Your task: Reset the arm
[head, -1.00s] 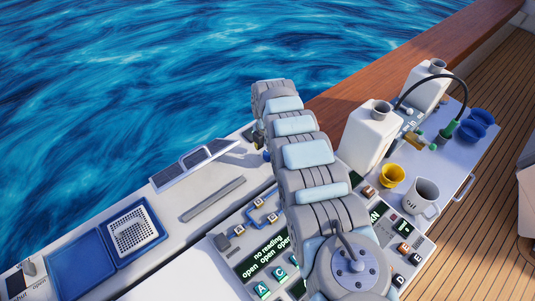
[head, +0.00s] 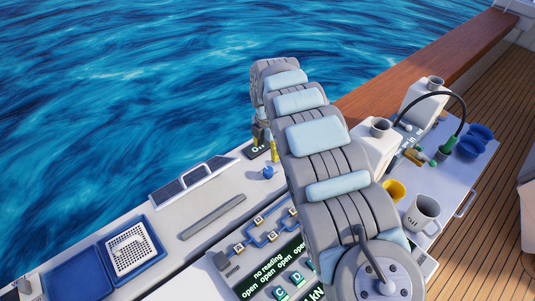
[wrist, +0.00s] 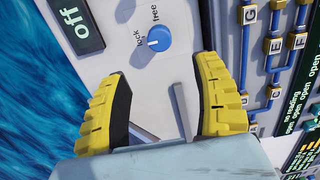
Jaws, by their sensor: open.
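My arm rises from the bottom right of the head view and stretches up over the panel. My gripper (wrist: 158,105) shows in the wrist view as two yellow ridged fingers with dark inner pads. They stand wide apart with nothing held between them. Beyond the fingertips is a white panel with a blue knob (wrist: 159,38) marked lock and free, and a dark display reading off (wrist: 75,23).
A blue tray with a white perforated basket (head: 132,249) lies at the left. A grey bar (head: 211,217) lies on the panel. White jugs (head: 425,103), a yellow cup (head: 394,191), a grey mug (head: 424,213) and blue bowls (head: 470,146) stand at the right.

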